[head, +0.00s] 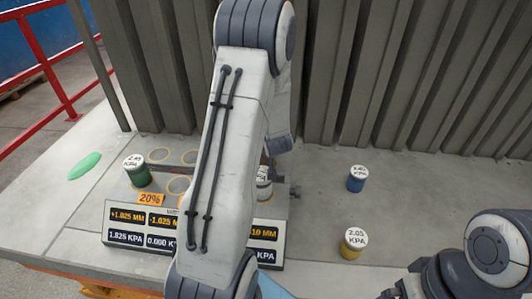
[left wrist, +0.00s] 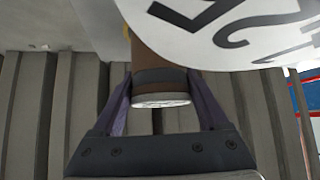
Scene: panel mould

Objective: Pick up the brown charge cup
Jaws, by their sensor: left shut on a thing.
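The brown charge cup (left wrist: 149,54) shows in the left wrist view, with a dark band and a pale round end. My left gripper (left wrist: 160,78) is shut on it, one finger on each side. A large white disc with black figures (left wrist: 235,22) fills the top right of that view, close to the camera. In the head view my left arm covers the middle of the scene.
A green cup (head: 138,176), a blue cup (head: 356,183) and a yellow cup (head: 352,249) stand on the grey slab. A display panel (head: 126,226) and empty rings (head: 178,185) lie around my left arm. A corrugated wall (head: 400,70) closes the back.

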